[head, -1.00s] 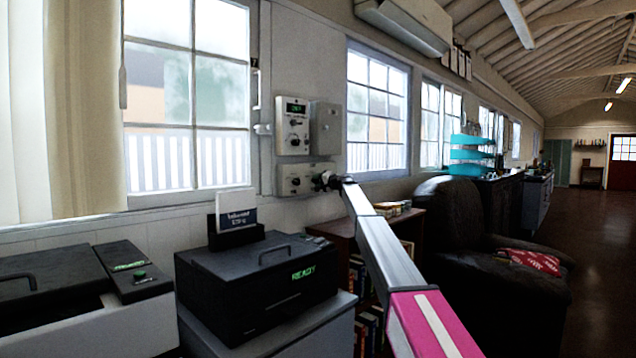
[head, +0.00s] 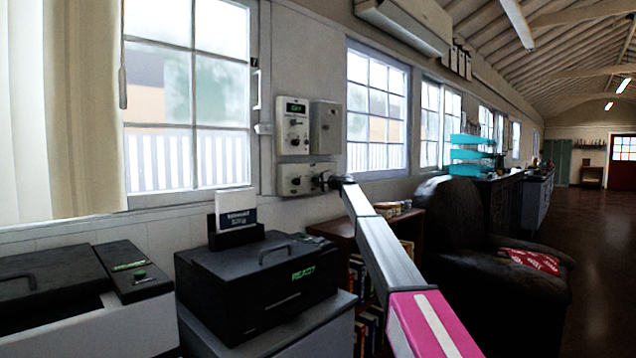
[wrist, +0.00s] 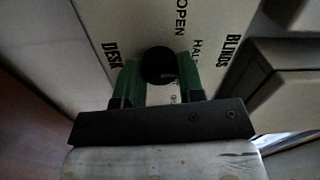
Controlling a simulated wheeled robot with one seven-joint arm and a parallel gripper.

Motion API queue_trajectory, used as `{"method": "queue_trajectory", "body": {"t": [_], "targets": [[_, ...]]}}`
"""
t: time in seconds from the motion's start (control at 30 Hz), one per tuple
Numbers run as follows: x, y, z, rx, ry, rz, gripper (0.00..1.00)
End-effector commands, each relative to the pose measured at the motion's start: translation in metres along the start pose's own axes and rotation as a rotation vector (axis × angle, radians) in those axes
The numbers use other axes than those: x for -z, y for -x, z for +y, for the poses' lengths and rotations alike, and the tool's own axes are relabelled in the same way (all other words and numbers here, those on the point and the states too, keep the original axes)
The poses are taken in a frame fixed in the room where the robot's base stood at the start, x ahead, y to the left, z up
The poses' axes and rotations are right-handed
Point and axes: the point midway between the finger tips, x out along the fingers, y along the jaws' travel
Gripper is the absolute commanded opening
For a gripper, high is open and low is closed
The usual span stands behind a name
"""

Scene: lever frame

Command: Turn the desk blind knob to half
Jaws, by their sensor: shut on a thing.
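The desk blind knob (wrist: 158,65) is a round black knob on a pale panel in the wrist view. The printed words DESK, OPEN, BLINDS and a partly covered HALF show around it. My gripper (wrist: 159,77) has green fingers, one on each side of the knob, and is shut on it. The knob's pointer and exact setting cannot be made out. In the head view the lower pale panel (head: 291,185) is on the wall beside the window, and my gripper (head: 322,181) is at its right end, hiding the knob there.
Above the panel are a control box (head: 293,127) with a green display and knobs, and a grey box (head: 326,128). A black machine (head: 255,285) reading READY stands below. A bookcase (head: 340,230) and dark armchair (head: 450,235) are to the right.

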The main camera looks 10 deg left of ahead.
Motion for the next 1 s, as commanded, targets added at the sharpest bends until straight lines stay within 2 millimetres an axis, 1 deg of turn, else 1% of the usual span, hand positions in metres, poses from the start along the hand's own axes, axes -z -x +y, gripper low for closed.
{"method": "queue_trajectory", "body": {"t": [0.03, 0.07, 0.1, 0.13, 0.43, 0.57, 0.67, 0.77, 1.0], "targets": [[0.001, 0.001, 0.001, -0.001, 0.001, 0.002, 0.12], [0.001, 0.001, 0.001, -0.001, 0.001, 0.002, 0.39], [0.001, 0.001, 0.001, -0.001, 0.001, 0.002, 0.52], [0.001, 0.001, 0.000, -0.001, 0.001, 0.002, 0.61], [0.000, 0.001, 0.000, 0.000, 0.001, 0.001, 0.61], [0.000, 0.006, 0.000, 0.000, 0.001, 0.001, 0.61], [-0.001, 0.015, 0.000, 0.000, 0.001, 0.002, 0.61], [-0.001, 0.029, 0.000, 0.000, 0.001, 0.002, 0.61], [-0.002, 0.074, 0.001, 0.000, 0.001, 0.002, 0.61]]}}
